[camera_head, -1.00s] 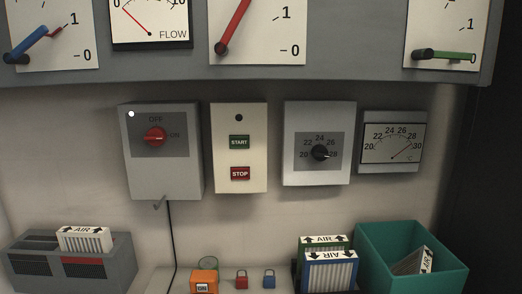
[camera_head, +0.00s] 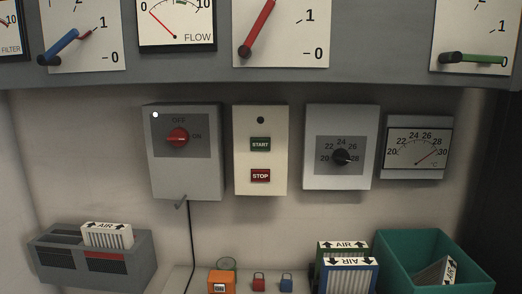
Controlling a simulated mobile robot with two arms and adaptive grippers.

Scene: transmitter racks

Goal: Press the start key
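The green start key (camera_head: 260,144), lettered START, sits on a cream wall box (camera_head: 261,108) in the middle of the head view. The red stop key (camera_head: 260,176) is below it on the same box. A small dark round lamp or hole (camera_head: 260,120) is above the start key. Nothing covers the keys. Neither of my grippers shows in the head view.
Left of the cream box is a grey switch box with a red knob (camera_head: 178,138). Right are a dial box (camera_head: 341,157) and a temperature gauge (camera_head: 416,142). A grey panel (camera_head: 200,82) overhangs above. Filters, padlocks and a teal bin (camera_head: 421,237) stand below.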

